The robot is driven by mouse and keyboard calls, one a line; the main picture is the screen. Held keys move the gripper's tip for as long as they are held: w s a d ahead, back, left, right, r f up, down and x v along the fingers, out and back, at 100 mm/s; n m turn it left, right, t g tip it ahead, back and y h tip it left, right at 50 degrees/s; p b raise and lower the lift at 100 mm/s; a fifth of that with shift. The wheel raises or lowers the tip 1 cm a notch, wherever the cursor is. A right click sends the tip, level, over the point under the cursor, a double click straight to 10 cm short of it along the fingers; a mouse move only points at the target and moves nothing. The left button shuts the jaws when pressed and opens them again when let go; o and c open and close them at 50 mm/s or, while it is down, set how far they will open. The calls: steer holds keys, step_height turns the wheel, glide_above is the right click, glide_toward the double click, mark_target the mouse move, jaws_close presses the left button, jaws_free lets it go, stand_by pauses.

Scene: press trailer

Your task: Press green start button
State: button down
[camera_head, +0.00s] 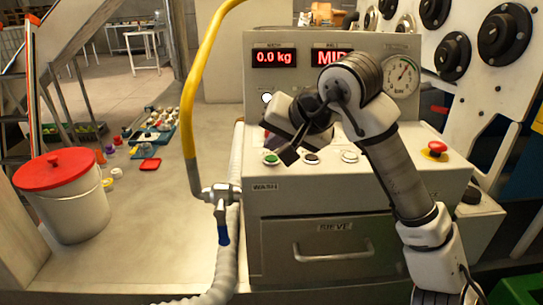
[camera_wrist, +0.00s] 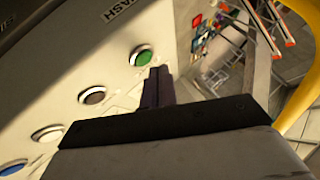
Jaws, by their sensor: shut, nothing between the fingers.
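The green button (camera_head: 271,158) sits at the left end of a row of buttons on the machine's sloped panel, just above the WASH label. In the wrist view the green button (camera_wrist: 142,57) is near the top centre, just past my fingertips. My gripper (camera_head: 288,156) is shut and empty, with its tip close to the green button, just right of it in the head view. In the wrist view its closed fingers (camera_wrist: 158,75) point toward the button's edge. I cannot tell whether they touch it.
A dark button (camera_head: 311,158) and a white button (camera_head: 349,156) are to the right. A red emergency knob (camera_head: 434,149) is farther right. A yellow pipe (camera_head: 187,100) rises left of the panel. A white bucket (camera_head: 66,195) with a red lid stands at the left.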

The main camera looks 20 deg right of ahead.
mark_target(275, 161)
steer(key=shift+r+p, duration=1.4)
steer(key=shift+r, duration=1.15)
steer(key=shift+f, duration=0.1)
